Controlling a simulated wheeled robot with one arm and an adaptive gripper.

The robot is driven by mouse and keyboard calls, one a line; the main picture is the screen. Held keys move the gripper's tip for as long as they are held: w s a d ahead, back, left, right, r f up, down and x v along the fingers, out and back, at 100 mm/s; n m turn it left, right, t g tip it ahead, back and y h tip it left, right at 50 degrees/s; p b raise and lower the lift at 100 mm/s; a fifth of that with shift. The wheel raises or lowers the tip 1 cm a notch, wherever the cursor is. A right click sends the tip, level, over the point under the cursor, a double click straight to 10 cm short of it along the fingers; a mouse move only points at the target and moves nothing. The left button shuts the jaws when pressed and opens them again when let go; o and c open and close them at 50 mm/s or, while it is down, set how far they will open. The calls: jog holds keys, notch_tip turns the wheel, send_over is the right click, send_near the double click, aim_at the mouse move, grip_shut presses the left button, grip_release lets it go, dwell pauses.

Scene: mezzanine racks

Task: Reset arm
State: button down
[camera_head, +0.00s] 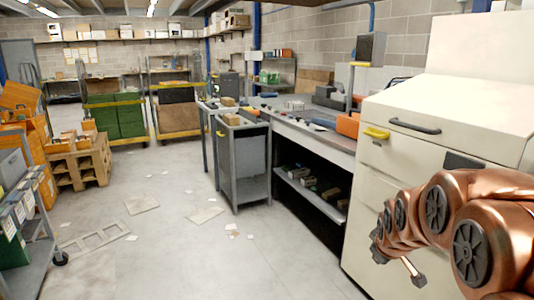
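My copper-coloured arm reaches in from the lower right corner, bent, with several round dark joint caps showing. It is in front of the cream cabinet (385,165). My gripper (418,280) seems to be the small dark end low beside the cabinet front; it is too small and partly hidden to tell its fingers apart. I see nothing clearly held in it.
A workbench (325,135) with tools and an open shelf below runs along the right. A grey cart (245,165) stands at its end. Pallets (82,165), orange bins and a trolley (35,240) line the left. The middle floor (185,250) is mostly clear, with flat scraps.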

jog(key=s+a+r+m+g+p, duration=0.2)
jog(key=s+a+r+g+p, duration=0.1)
jog(key=s, duration=0.9)
jog(key=s+a+r+m+g+y+p, duration=0.1)
jog(key=s+a+r+p, duration=0.3)
jog(key=s, duration=0.8)
jog(key=s+a+r+m+g+y+p, duration=0.1)
jog(key=s+a+r+g+p, duration=0.3)
jog(key=s, duration=0.9)
notch_tip(320, 180, up, 2)
jog(key=shift+r+m+g+p, duration=0.1)
jog(key=shift+m+g+p, duration=0.2)
jog(key=shift+m+p, duration=0.75)
jog(key=shift+s, duration=0.15)
